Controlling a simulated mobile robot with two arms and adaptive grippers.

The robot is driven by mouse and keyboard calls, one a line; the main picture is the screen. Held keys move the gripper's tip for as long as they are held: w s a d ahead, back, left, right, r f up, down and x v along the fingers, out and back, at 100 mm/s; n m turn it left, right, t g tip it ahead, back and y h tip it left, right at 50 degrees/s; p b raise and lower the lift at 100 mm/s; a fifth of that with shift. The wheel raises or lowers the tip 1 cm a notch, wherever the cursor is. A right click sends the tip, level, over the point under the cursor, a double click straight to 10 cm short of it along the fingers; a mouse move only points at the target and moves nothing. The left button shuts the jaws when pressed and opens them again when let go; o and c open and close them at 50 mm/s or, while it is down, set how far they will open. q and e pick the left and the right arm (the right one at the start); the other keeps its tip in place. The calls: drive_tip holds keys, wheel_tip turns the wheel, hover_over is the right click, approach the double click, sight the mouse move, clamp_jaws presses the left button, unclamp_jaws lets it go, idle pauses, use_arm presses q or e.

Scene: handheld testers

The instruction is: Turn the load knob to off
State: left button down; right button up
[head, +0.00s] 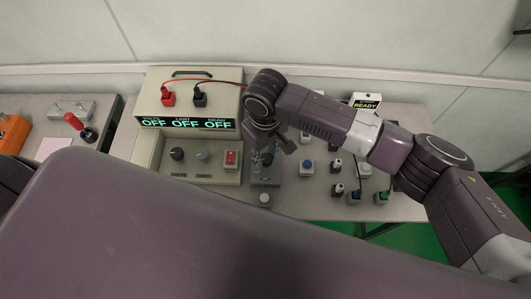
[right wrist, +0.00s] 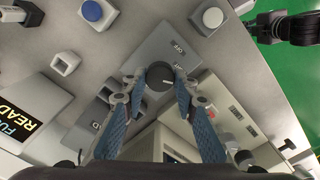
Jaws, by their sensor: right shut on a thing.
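The load knob (right wrist: 159,74) is a round dark knob with a pale pointer line, on a sloped grey box (right wrist: 160,46) in the right wrist view. The word OFF is printed on that box above and right of the knob. The pointer line does not aim at that word; it slants towards the lower right. My right gripper (right wrist: 158,80) is shut on the knob, a blue-padded finger on each side. In the head view the grey box (head: 265,180) stands under my right gripper (head: 266,149), which hides the knob there. My left gripper is not in view.
A beige supply (head: 190,143) with red and black plugs and three displays reading OFF stands behind left. Several small button and switch boxes (head: 307,168) stand to the right, near a READY sign (head: 367,102). A red-handled lever (head: 75,121) is at far left.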

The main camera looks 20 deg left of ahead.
drive_tip(key=shift+c, duration=0.8)
drive_tip(key=shift+r+n, duration=0.1)
drive_tip(key=shift+n, duration=0.3)
drive_tip(key=shift+p, duration=0.4)
drive_tip(key=n+p, duration=0.1)
drive_tip(key=n, duration=0.3)
drive_tip(key=shift+n+p, duration=0.3)
drive_tip(key=shift+p, duration=0.05)
drive_tip(key=n, duration=0.3)
drive_tip(key=shift+p, duration=0.4)
drive_tip(key=shift+n, duration=1.7)
drive_tip(key=o, duration=1.1)
drive_tip(key=shift+s, duration=0.1)
